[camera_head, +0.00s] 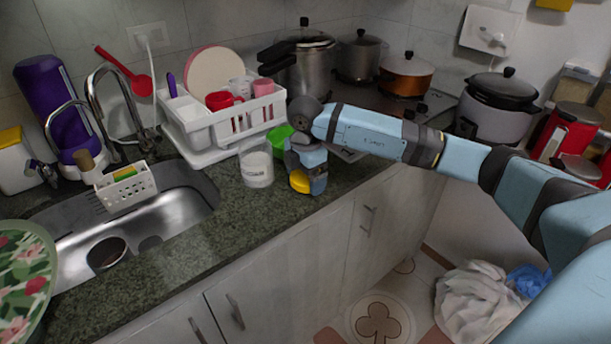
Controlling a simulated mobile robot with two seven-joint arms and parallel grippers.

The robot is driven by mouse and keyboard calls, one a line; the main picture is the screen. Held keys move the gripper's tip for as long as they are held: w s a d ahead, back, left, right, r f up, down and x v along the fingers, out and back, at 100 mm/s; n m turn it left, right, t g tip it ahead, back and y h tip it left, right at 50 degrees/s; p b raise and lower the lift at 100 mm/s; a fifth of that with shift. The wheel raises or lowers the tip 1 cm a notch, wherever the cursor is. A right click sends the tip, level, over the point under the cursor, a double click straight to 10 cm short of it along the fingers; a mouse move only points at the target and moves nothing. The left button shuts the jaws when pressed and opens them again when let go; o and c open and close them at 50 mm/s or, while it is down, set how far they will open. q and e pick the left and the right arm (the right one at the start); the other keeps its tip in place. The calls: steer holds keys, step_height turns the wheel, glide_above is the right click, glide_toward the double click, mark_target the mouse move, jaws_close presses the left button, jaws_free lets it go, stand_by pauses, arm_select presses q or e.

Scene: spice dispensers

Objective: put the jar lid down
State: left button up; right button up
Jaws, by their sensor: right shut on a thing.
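My right gripper (301,185) points down over the front of the counter, just right of the jar. It is shut on a round yellow piece, the jar lid (299,181), which shows at its lower end; the fingers hide part of it. I cannot tell whether the lid touches the counter. A clear jar (256,165) with white contents stands upright and open on the counter, left of the gripper and apart from it. My left gripper is out of view.
A green item (279,137) sits behind the jar, partly hidden by my wrist. A white dish rack (200,130) stands behind left. The sink (150,215) is at left. Stone counter (215,240) is bare in front of the jar. The counter's front edge runs close below the gripper.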

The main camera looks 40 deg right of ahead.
steer(key=shift+f, duration=0.2)
steer(key=o, duration=0.7)
steer(key=shift+c, duration=0.2)
steer(key=shift+r, duration=0.15)
steer(key=shift+r, duration=0.3)
arm_select(q)
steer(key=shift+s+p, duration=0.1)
steer(key=shift+p, duration=0.35)
arm_select(e)
step_height(320, 180, up, 12)
steer(key=shift+f, duration=0.2)
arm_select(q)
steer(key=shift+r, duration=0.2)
